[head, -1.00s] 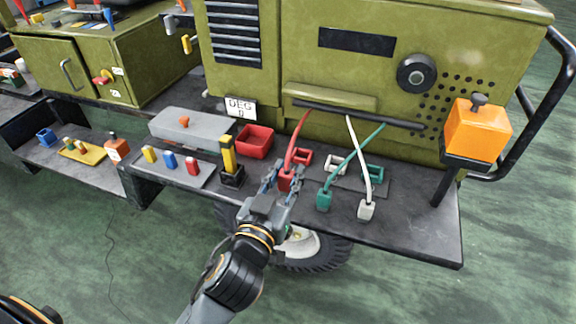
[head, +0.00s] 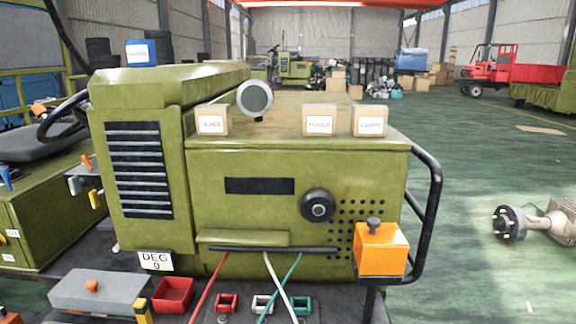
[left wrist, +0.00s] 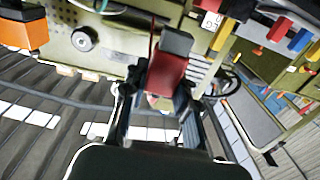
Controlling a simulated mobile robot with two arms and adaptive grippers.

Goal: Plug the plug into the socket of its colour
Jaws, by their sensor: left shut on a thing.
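The red plug (left wrist: 166,76) is in the left wrist view, between the fingers of my left gripper (left wrist: 158,98), which is shut on it. The head view does not show this plug or my left gripper. The red cable (head: 207,288) runs down from the black bar and leaves the head view at the bottom. The red socket (head: 227,303), white socket (head: 262,303) and green socket (head: 301,306) stand in a row at the bottom. The white cable (head: 276,287) and green cable (head: 281,287) cross before the sockets. My right gripper is in neither view.
The green machine (head: 250,222) stands behind the sockets, with a black knob (head: 318,205). An orange box (head: 381,249) stands to their right. A red tray (head: 173,295) and a grey box (head: 100,291) lie to their left.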

